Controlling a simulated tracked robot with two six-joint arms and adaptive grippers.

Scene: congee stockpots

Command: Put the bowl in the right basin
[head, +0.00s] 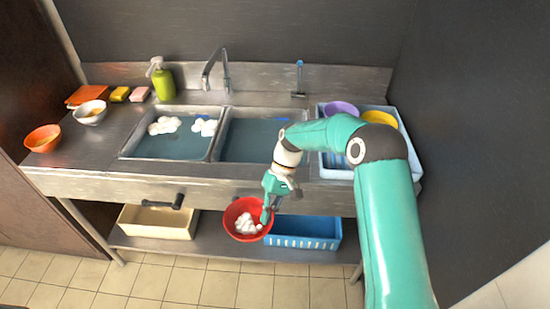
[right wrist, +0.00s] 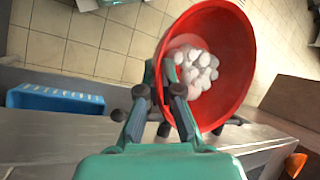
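A red bowl (head: 236,225) with white foam-like lumps inside hangs in front of the counter's front edge, below the countertop, in the head view. My right gripper (head: 267,212) is shut on the bowl's rim at its right side. In the right wrist view the fingers (right wrist: 173,92) straddle the rim of the bowl (right wrist: 235,55), which is tilted, with the lumps visible in it. The right basin (head: 250,145) holds plain grey-blue water, and my right arm covers part of its right side. My left gripper is not in view.
The left basin (head: 175,147) holds water and foam. A blue rack (head: 335,173) with purple (head: 340,108) and yellow (head: 380,118) bowls stands right. An orange bowl (head: 42,138) and a pale bowl (head: 90,112) stand left. A faucet (head: 226,72) rises behind. Bins (head: 303,232) sit below.

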